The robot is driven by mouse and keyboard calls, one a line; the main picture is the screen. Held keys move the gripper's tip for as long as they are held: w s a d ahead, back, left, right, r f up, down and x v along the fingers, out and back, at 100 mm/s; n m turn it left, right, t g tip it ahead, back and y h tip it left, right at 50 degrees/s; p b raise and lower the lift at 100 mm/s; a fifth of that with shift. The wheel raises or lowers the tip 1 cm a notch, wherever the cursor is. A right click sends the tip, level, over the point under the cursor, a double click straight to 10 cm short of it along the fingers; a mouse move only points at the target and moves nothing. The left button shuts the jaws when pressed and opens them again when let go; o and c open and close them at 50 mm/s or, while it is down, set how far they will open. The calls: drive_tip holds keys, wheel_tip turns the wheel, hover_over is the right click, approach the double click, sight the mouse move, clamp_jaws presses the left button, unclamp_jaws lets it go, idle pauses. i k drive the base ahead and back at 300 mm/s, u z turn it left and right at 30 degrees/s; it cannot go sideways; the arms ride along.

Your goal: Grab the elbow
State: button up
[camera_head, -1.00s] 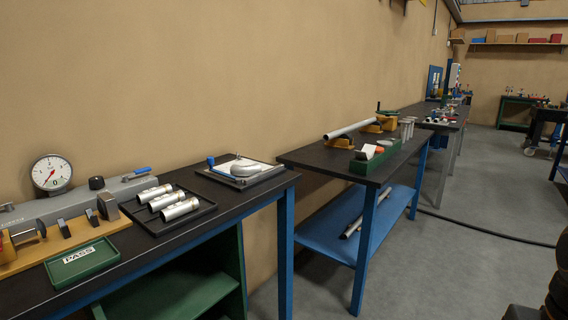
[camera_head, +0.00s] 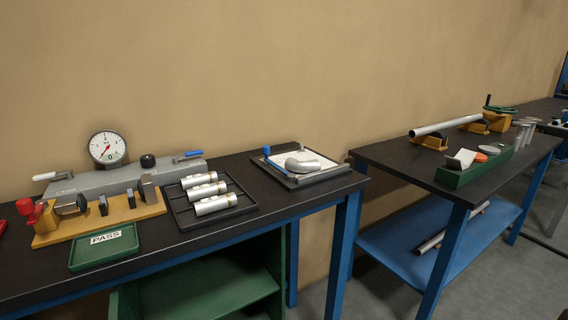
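A grey, curved pipe piece that looks like the elbow (camera_head: 302,164) lies on a white-topped, dark-framed tray (camera_head: 283,181) at the right end of the near black-topped bench (camera_head: 262,207). A blue-handled clamp or post (camera_head: 267,153) stands at the tray's back left corner. My gripper does not show in this view, so its place relative to the elbow cannot be seen.
Several metal cylinders (camera_head: 205,190) lie in a black rack left of the tray. A pressure gauge fixture (camera_head: 107,148) and a green PASS tray (camera_head: 104,246) are further left. A second blue bench (camera_head: 395,158) holds a pipe (camera_head: 445,126) and a green box (camera_head: 470,174). A gap separates the benches.

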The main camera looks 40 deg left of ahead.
sight(301, 166)
drive_tip(key=u, duration=0.7)
drive_tip(key=i, duration=0.65)
drive_tip(key=u, duration=0.8)
